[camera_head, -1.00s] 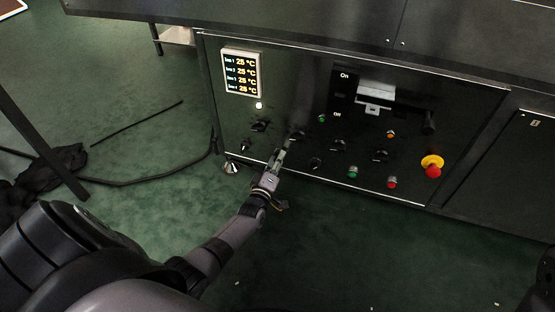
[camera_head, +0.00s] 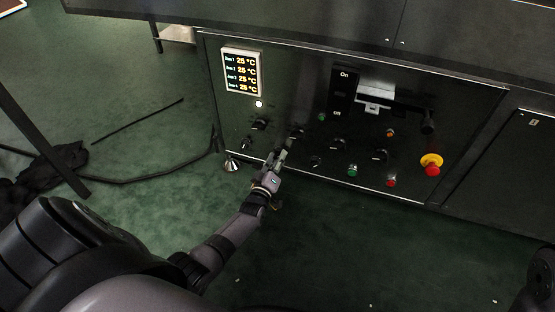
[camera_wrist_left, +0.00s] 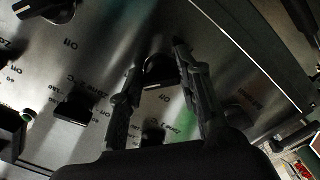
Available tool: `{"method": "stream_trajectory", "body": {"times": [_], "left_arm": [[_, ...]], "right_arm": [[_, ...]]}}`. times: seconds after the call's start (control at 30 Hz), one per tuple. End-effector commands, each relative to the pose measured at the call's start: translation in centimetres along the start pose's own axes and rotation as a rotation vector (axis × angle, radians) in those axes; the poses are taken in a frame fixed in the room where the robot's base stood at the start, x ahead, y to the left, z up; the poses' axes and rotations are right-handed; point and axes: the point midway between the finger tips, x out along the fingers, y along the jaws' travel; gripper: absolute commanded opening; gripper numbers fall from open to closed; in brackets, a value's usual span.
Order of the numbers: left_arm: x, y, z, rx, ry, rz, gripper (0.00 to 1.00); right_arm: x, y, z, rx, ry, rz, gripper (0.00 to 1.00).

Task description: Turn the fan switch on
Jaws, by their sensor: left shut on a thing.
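The control panel (camera_head: 222,110) carries several black rotary knobs. My left gripper (camera_head: 282,154) reaches up to the panel's lower part, at a black knob (camera_head: 297,133). In the left wrist view my left gripper (camera_wrist_left: 158,62) has one finger on each side of a black knob (camera_wrist_left: 159,72) and is shut on it. The knob's label is partly covered and I cannot read it as the fan switch.
Other knobs (camera_head: 338,145) and a green button (camera_head: 352,171) sit to the right. A red emergency stop (camera_head: 432,169) is at far right. A temperature display (camera_head: 241,72) reads 25 °C. A cable (camera_head: 130,182) lies on the green floor at left.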

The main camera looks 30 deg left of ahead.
Motion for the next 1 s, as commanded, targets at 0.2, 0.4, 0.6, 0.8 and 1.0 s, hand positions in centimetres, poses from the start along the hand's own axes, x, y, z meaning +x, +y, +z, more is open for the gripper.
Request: {"method": "stream_trajectory", "body": {"times": [0.2, 0.4, 0.6, 0.8, 1.0], "left_arm": [[-0.1, 0.0, 0.1, 0.002, -0.002, -0.001, 0.41], [0.0, 0.0, 0.0, 0.001, -0.001, 0.0, 0.52], [0.0, 0.0, 0.0, 0.0, -0.001, 0.0, 0.52], [-1.1, -0.1, 0.1, 0.0, -0.002, -0.001, 0.52], [-4.8, -0.2, 0.1, -0.001, -0.003, -0.003, 0.52]], "right_arm": [[0.1, 0.0, -0.1, 0.0, 0.002, -0.001, 0.53], [0.1, 0.0, -0.1, 0.0, 0.004, -0.002, 0.53], [0.1, 0.0, -0.2, -0.001, 0.005, -0.002, 0.53], [0.2, 0.0, -0.1, -0.002, 0.005, -0.002, 0.53], [0.1, 0.0, -0.1, -0.001, 0.004, -0.002, 0.53]]}}
